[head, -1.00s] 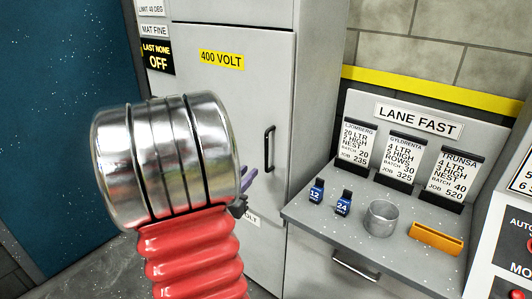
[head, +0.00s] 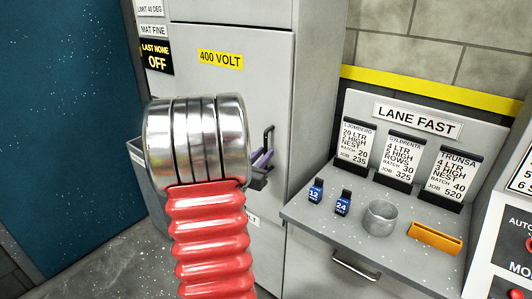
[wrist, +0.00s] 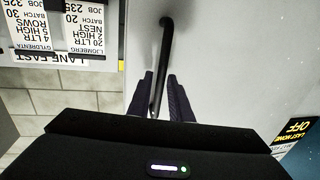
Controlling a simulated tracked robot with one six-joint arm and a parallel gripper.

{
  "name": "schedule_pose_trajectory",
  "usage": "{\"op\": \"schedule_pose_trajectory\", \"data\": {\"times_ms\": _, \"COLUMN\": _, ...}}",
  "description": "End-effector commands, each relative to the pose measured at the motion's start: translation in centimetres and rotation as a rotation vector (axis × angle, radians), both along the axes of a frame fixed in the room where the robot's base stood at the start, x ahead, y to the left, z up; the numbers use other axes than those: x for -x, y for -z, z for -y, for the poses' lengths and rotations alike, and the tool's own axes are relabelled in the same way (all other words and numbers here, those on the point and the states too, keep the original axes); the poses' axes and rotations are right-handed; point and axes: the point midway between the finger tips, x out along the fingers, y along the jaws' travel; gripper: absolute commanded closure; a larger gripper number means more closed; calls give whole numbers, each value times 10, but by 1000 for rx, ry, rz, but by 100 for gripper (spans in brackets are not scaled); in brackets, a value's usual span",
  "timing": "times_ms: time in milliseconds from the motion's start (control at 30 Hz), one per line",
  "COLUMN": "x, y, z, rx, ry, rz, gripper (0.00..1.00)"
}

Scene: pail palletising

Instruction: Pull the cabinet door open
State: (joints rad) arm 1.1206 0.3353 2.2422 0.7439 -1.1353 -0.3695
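The grey cabinet door (head: 215,105) with the yellow "400 VOLT" label looks shut in the head view. Its dark upright bar handle (head: 268,140) is near the door's right edge. My gripper (head: 262,160) is at the handle's lower part, partly hidden behind my arm. In the wrist view the handle (wrist: 165,50) runs down between the two dark fingers of my gripper (wrist: 161,98). The fingers stand apart on either side of the bar, with a small gap showing.
A "LANE FAST" card board (head: 415,122) stands behind. A grey bin (head: 150,175) shows left of my arm.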

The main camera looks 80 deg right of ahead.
Motion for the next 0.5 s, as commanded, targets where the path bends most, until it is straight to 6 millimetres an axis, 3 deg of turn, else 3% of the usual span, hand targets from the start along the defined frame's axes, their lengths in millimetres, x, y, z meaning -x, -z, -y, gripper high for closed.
{"op": "schedule_pose_trajectory", "data": {"times_ms": 200, "x": 4, "y": 0, "z": 19, "rx": 0, "ry": 0, "rz": 0, "gripper": 81}}
{"op": "schedule_pose_trajectory", "data": {"times_ms": 500, "x": 4, "y": 0, "z": 20, "rx": 0, "ry": 0, "rz": -1, "gripper": 81}}
